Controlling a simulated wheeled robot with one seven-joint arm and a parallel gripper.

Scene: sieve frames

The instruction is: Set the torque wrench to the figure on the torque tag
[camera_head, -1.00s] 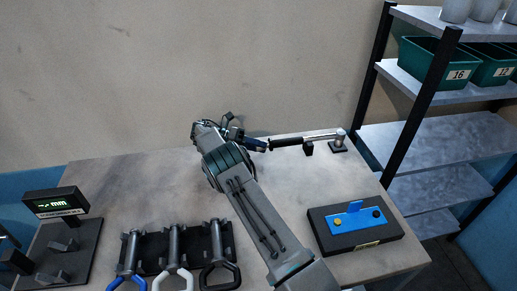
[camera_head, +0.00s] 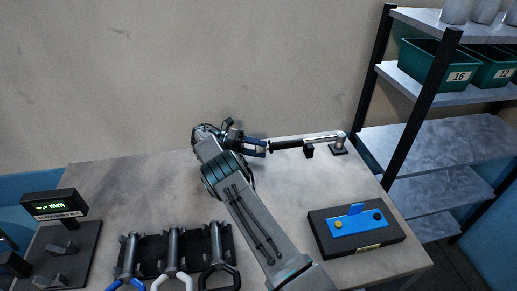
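The torque wrench (camera_head: 318,138) lies along the back of the table. Its black handle (camera_head: 286,144) points left and its steel head (camera_head: 340,136) rests at a dark stand on the right. My gripper (camera_head: 258,147) is at the left end of the handle, with blue and dark parts around that end. The fingers are too small and partly hidden by my arm, so I cannot tell whether they are closed on it. No readable torque tag shows; a small yellowish label (camera_head: 369,247) sits on the front of a black box, its text illegible.
The black box (camera_head: 320,236) with a blue top plate stands at the right front. A black rack (camera_head: 150,262) holds several handled tools at the front. A gauge with a green "mm" display (camera_head: 52,205) stands at left. A shelf (camera_head: 440,140) with green bins rises at right.

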